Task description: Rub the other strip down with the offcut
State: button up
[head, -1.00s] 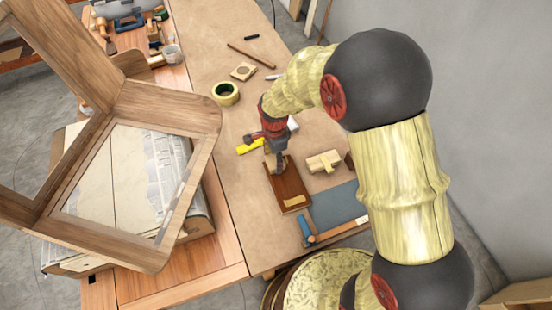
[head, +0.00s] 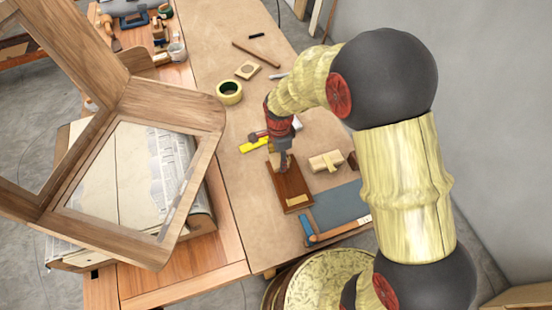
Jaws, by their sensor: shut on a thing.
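A reddish-brown board (head: 287,186) lies on the brown bench top in the head view. A small pale strip (head: 298,201) shows on its near end. My gripper (head: 284,166) points down over the far end of the board. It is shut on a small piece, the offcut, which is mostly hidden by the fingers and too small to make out. I cannot tell whether this piece touches the board. Any strip under the gripper is hidden.
A wooden block (head: 325,161) stands right of the board. A grey-blue sheet (head: 338,208) and a blue-handled tool (head: 309,230) lie nearer. A yellow object (head: 255,145) and a tape roll (head: 229,92) lie farther back. A wooden frame (head: 120,165) fills the left.

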dwell(0.4)
jog(key=shift+s+a, duration=0.25)
jog(key=shift+a, duration=0.45)
jog(key=shift+d, duration=0.15)
jog(key=shift+w+d, duration=0.2)
jog(key=shift+d, duration=0.4)
jog(key=shift+a, duration=0.1)
jog(key=shift+s+a, duration=0.2)
jog(key=shift+a, duration=0.45)
jog(key=shift+w+d+p, duration=0.2)
jog(key=shift+d+p, duration=0.1)
jog(key=shift+d, duration=0.45)
